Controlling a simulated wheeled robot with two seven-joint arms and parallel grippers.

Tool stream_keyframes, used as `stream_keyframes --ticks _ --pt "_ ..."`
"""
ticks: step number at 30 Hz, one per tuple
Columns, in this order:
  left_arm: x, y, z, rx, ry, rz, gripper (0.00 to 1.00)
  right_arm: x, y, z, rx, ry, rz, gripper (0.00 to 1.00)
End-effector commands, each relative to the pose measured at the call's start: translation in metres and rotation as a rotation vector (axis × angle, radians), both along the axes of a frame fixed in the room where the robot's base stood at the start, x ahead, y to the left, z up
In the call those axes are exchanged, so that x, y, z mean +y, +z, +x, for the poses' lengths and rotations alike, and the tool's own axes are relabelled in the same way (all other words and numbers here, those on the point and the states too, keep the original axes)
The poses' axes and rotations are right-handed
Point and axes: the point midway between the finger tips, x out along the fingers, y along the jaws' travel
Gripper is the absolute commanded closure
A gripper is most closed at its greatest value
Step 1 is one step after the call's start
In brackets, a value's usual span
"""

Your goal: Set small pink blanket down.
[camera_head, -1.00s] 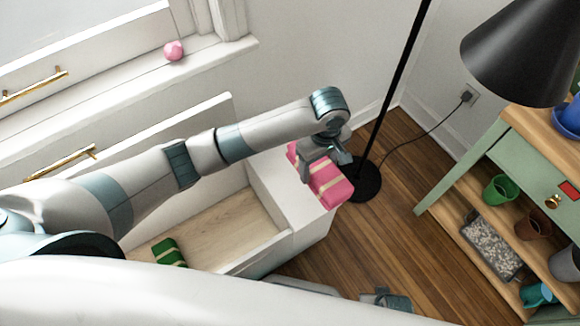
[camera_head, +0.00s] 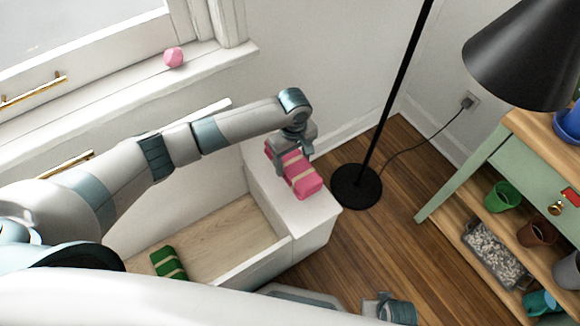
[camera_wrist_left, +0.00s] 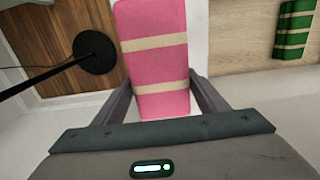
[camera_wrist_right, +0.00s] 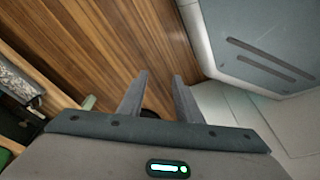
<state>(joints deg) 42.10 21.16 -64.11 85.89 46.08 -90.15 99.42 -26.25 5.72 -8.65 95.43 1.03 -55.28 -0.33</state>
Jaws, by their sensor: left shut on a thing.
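The small pink blanket (camera_head: 303,184) is a folded pink bundle with two pale bands. My left gripper (camera_head: 294,162) is shut on it, over the white end surface (camera_head: 318,215) of the bench box. In the left wrist view the blanket (camera_wrist_left: 152,58) lies between the two fingers (camera_wrist_left: 163,92). I cannot tell whether its underside touches the white surface. My right gripper (camera_wrist_right: 158,88) shows in its wrist view with its fingers apart and nothing between them, above the wood floor.
A green banded bundle (camera_head: 168,263) lies in the open wooden compartment (camera_head: 225,240). A black floor lamp's base (camera_head: 356,187) stands right of the box. A green shelf table (camera_head: 480,165) with pots is farther right. A pink ball (camera_head: 174,57) sits on the sill.

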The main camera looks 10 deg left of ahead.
Motion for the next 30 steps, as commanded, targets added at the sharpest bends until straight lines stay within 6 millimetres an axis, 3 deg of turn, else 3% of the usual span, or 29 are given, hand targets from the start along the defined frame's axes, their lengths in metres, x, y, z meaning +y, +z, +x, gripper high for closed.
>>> stream_keyframes --ticks 4,16,25,30 --pt "0.009 -0.006 0.007 -0.001 0.0 0.001 0.6 0.0 0.005 0.002 -0.001 0.0 -0.001 0.69" --pt "0.01 -0.009 0.007 0.0 0.0 0.0 0.6 -0.001 0.005 0.003 -0.003 -0.001 -0.001 0.69" --pt "0.01 -0.042 0.007 -0.001 0.0 0.001 0.6 0.0 0.01 0.004 0.0 0.0 -0.002 0.69" --pt "0.01 -0.047 0.007 -0.001 0.0 0.0 0.6 0.001 0.019 0.008 -0.012 0.0 0.0 0.69"
